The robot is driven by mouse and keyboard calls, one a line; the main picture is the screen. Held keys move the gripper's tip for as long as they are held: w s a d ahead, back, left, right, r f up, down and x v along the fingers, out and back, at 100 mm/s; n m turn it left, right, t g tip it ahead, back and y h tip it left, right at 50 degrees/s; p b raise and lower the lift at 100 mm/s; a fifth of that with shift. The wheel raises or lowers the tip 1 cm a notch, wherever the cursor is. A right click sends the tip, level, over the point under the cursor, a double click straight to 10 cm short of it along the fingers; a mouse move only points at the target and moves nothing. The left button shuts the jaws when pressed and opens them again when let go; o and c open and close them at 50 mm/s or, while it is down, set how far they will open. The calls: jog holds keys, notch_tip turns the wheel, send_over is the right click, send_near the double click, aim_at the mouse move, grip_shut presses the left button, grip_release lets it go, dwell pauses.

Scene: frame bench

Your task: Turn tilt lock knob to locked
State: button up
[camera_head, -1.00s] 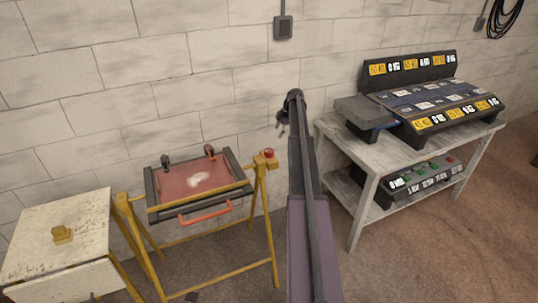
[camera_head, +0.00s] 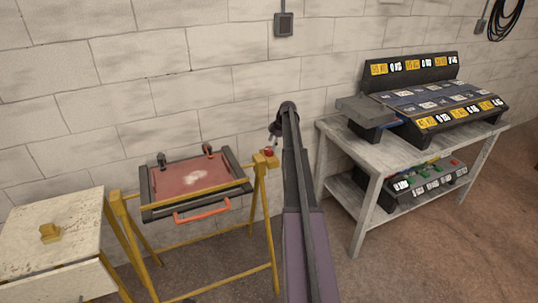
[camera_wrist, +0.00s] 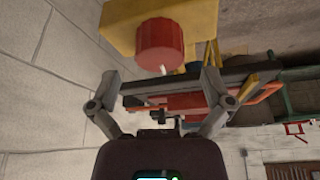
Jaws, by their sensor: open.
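The tilt lock knob (camera_head: 268,150) is a small red knob on the yellow end block at the right of the tilting frame. In the wrist view the red knob (camera_wrist: 158,45) is large, with a short white mark at its near edge. My gripper (camera_head: 274,138) is just above and right of the knob in the head view, partly hidden by my arm. In the wrist view my gripper (camera_wrist: 160,82) has its two fingers spread apart with nothing between them. The knob appears beyond the fingertips, and I see no contact.
A worn cream cabinet (camera_head: 70,220) is at left. A grey bench (camera_head: 405,150) with racks is at right. A block wall stands behind.

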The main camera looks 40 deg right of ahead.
aim_at(270, 148)
jog(key=shift+b+x, duration=1.2)
jog(key=shift+x, duration=0.4)
jog(key=c, duration=1.1)
